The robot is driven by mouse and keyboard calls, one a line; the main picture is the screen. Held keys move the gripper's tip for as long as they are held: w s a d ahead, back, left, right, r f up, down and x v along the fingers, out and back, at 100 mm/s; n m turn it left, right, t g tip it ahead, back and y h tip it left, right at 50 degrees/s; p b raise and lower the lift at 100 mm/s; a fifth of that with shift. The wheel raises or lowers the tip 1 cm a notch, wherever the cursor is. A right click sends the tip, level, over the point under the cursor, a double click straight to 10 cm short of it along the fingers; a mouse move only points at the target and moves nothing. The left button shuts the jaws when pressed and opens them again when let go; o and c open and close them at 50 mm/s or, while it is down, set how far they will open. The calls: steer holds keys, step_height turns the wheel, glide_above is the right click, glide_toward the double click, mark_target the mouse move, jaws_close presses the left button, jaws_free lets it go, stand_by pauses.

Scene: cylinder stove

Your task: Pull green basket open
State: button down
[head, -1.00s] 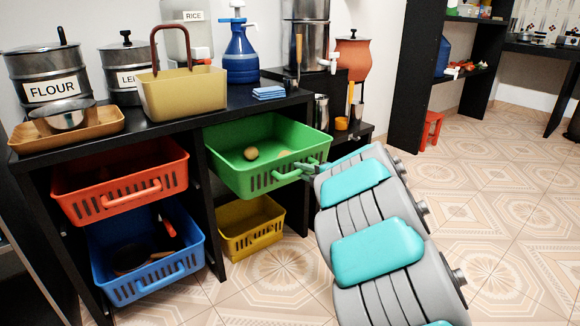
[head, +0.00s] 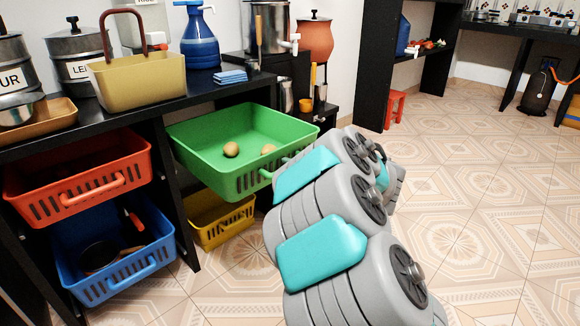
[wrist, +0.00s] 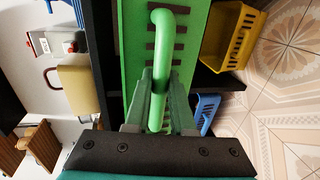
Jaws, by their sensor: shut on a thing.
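The green basket (head: 230,120) sticks far out from under the black counter in the head view, with two round tan items (head: 232,149) inside. Its front is slotted and carries a green bar handle. In the wrist view the handle (wrist: 161,45) runs between the fingers of my gripper (wrist: 160,82), which is shut on it. The slotted green front (wrist: 193,15) lies just beyond. In the head view my arm hides the gripper and most of the handle.
A yellow basket (head: 220,222) sits below the green one. Red (head: 75,185) and blue (head: 115,265) baskets stick out at left. A cream basket (head: 140,80) stands on the counter. The tiled floor (head: 480,200) at right is open.

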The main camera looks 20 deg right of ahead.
steer(key=c, duration=0.8)
jaws_free()
steer(key=shift+o, duration=0.2)
steer(key=v, duration=0.7)
steer(key=shift+s+d+p, duration=0.15)
steer(key=shift+s+p, duration=0.2)
steer(key=shift+p, duration=0.1)
steer(key=shift+r, duration=0.1)
